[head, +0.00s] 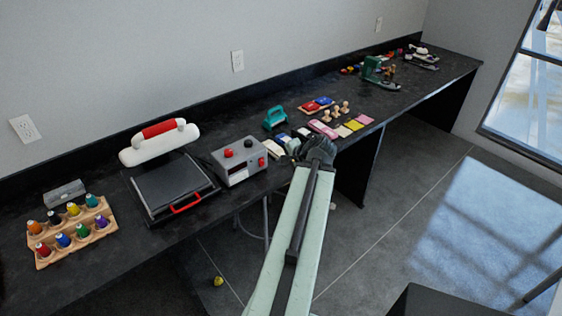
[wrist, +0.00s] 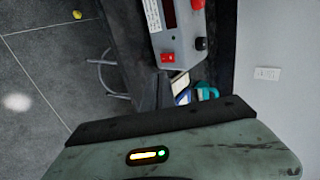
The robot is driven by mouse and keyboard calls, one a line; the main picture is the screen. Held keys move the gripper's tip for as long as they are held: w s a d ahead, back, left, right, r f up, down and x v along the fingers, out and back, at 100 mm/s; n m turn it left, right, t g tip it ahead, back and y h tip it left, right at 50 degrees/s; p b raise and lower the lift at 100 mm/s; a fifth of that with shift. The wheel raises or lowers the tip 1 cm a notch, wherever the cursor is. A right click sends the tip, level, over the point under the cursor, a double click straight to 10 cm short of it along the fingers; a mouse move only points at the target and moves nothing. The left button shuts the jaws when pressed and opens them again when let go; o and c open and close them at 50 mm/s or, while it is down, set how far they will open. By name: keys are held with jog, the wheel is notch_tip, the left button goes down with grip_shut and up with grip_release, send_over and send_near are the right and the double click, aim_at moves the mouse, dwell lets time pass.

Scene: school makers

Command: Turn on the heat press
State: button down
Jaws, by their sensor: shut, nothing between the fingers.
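The heat press (head: 172,186) sits on the black bench, with a dark flat plate, a red front handle and a white upper part with a red grip (head: 160,129) above it. Its grey control box (head: 236,171) stands just to the right, with a red knob, a dark knob, a dark display and a red switch (head: 262,162). The control box also shows in the wrist view (wrist: 184,44), with its red switch (wrist: 167,57). My gripper (head: 318,150) is shut and empty, right of the box and apart from it. The switch's position is unclear.
A teal tool (head: 275,117), stamps and coloured pads lie right of the box, behind my gripper. A small yellow object (head: 218,281) lies on the floor.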

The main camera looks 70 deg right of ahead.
aim_at(262, 162)
jog(key=shift+s, duration=0.15)
jog(key=shift+s+d+f+g, duration=0.1)
jog(key=shift+s+f+g, duration=0.15)
jog(key=shift+f+g, duration=0.35)
jog(key=shift+f, duration=0.15)
jog(key=b+x, duration=0.7)
jog(key=x, duration=0.2)
jog(key=shift+w+f, duration=0.15)
jog(key=shift+f, duration=0.2)
jog(key=w, duration=0.1)
jog(key=w+d, duration=0.1)
jog(key=w, duration=0.1)
jog(key=shift+w+d+f+b, duration=0.1)
jog(key=shift+w+d+b, duration=0.05)
jog(key=shift+d+b, duration=0.2)
jog(key=shift+w+d, duration=0.1)
jog(key=shift+w, duration=0.3)
